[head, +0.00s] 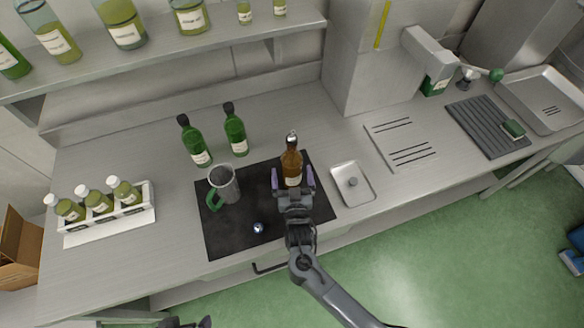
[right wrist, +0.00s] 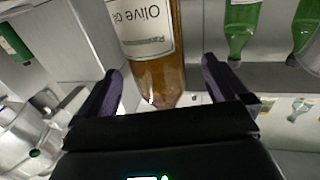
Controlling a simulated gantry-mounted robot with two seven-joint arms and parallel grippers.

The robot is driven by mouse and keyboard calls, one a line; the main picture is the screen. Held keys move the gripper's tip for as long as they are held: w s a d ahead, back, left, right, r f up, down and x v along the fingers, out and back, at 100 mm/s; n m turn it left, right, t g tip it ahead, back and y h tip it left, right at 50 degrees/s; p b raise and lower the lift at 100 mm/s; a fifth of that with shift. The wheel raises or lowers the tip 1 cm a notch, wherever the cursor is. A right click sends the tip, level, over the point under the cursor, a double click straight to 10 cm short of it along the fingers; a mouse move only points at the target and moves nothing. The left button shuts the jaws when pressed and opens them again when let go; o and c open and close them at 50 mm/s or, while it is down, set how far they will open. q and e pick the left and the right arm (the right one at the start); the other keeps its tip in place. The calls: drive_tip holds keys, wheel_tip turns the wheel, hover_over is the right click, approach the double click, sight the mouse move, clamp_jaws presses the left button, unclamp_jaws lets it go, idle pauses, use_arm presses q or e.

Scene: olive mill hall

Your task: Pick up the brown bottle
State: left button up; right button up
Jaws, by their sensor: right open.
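The brown bottle (head: 291,163) stands upright on the black mat at the back of its right half. It has a pale label and a light cap. My right gripper (head: 292,180) is open, with its purple-lined fingers at the near side of the bottle, one to each side. In the right wrist view the bottle (right wrist: 158,72) shows between and beyond the open fingers (right wrist: 160,85), its label partly cut off by the frame edge. The gap between fingers and bottle is hard to judge. A small dark part at the bottom edge of the head view may be my left gripper (head: 188,322).
The black mat (head: 225,242) also holds a steel mug (head: 226,183) with a green handle and a small shiny ball (head: 258,228). Two green bottles (head: 236,133) stand behind. A white bottle rack (head: 140,215) is at left.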

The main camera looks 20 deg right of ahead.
drive_tip(key=shift+w+d, duration=0.25)
drive_tip(key=shift+w, duration=0.45)
drive_tip(key=x, duration=0.4)
drive_tip(key=shift+w+d+f, duration=0.2)
drive_tip(key=shift+f, duration=0.1)
drive_tip(key=shift+c, duration=1)
drive_tip(key=c, duration=1.4)
drive_tip(key=shift+r, duration=0.15)
drive_tip(key=shift+c, duration=0.6)
drive_tip(key=shift+r, duration=0.15)
